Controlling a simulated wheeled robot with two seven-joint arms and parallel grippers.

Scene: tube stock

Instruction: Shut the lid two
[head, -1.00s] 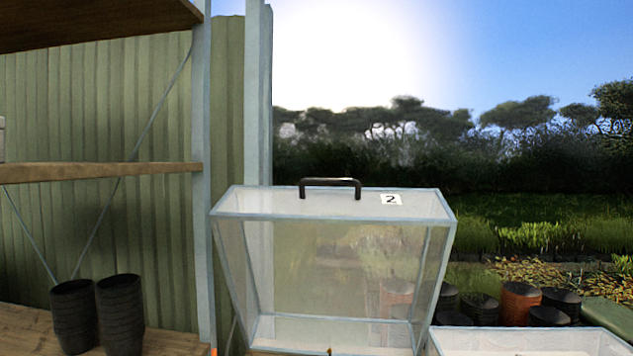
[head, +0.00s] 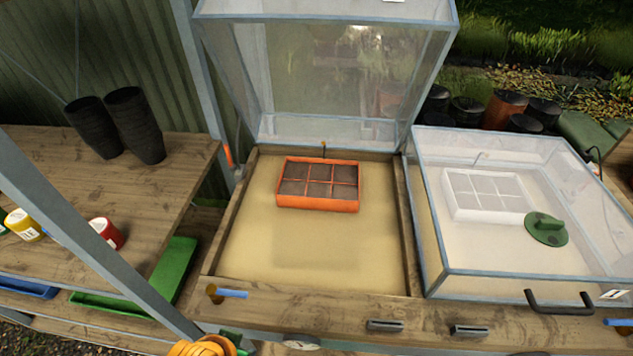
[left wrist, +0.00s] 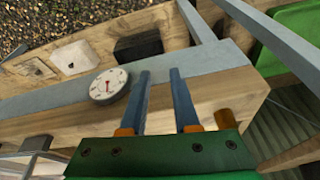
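Lid two (head: 325,75), a clear panel box with a pale blue-grey frame, stands raised at the back of the left bed (head: 300,240). Its top edge and handle are cut off by the head view, and only a sliver of its label shows. The bed below is open, with sandy soil and an orange six-cell tray (head: 318,185) near the back. My right gripper is in neither view.
A second clear lid (head: 535,215) lies closed over the right bed, its black handle (head: 558,302) at the front. Black pots (head: 135,125) and paint-like jars stand on the left bench (head: 150,185). A slanting grey post (head: 85,240) crosses the lower left.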

